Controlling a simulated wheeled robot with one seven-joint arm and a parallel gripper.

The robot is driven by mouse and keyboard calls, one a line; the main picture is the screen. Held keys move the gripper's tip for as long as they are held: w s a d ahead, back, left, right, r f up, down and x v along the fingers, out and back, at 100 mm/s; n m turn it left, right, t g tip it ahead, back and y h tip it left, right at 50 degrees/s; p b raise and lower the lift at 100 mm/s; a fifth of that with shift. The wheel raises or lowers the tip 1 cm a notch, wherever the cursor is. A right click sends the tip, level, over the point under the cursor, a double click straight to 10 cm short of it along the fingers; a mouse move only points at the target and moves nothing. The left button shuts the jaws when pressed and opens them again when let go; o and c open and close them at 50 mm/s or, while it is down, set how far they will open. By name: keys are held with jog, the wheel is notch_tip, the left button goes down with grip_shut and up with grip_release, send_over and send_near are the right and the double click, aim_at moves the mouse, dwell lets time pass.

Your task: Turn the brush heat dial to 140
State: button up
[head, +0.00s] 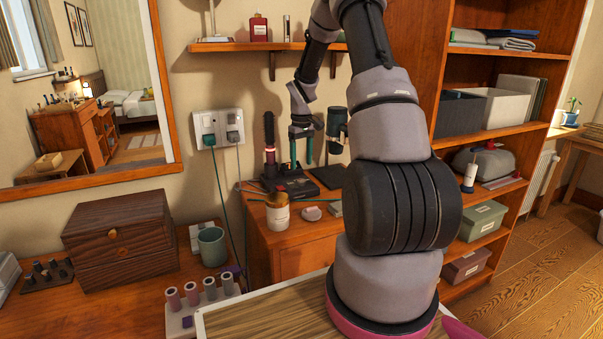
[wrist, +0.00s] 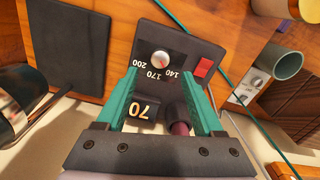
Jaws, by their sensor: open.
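The brush station is a black base (head: 290,185) on the wooden cabinet. In the wrist view its face carries a pale round heat dial (wrist: 161,60) with the marks 140, 170 and 200. The dial's pointer is too small to read for certain. My gripper (head: 302,153) is open above the base, its green fingers pointing down. In the wrist view my gripper (wrist: 157,76) has its fingertips apart, just short of the dial, with nothing gripped. A dark round brush (head: 269,138) stands upright beside the fingers in the head view.
A red switch (wrist: 203,67) sits beside the dial. A grey-green cup (head: 212,246) and a brown box (head: 118,238) are at left.

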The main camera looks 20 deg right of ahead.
jog(key=shift+r, duration=2.15)
jog(key=s+a+r+m+t, duration=0.2)
jog(key=s+a+r, duration=0.4)
jog(key=r, duration=0.4)
jog(key=s+a+r+m+t, duration=0.1)
jog(key=s+a+r+t, duration=0.15)
jog(key=s+r, duration=0.65)
jog(key=s+a+r+m+t+y, duration=0.1)
jog(key=s+a+r+m, duration=0.1)
jog(key=s, duration=0.6)
jog(key=s+a+r+m+t+y, duration=0.1)
jog(key=s+a+r, duration=0.3)
jog(key=s, duration=0.4)
jog(key=shift+s+a+r+m+t, duration=0.15)
jog(key=shift+s+a+m+t, duration=0.05)
jog(key=shift+a+m+t, duration=0.2)
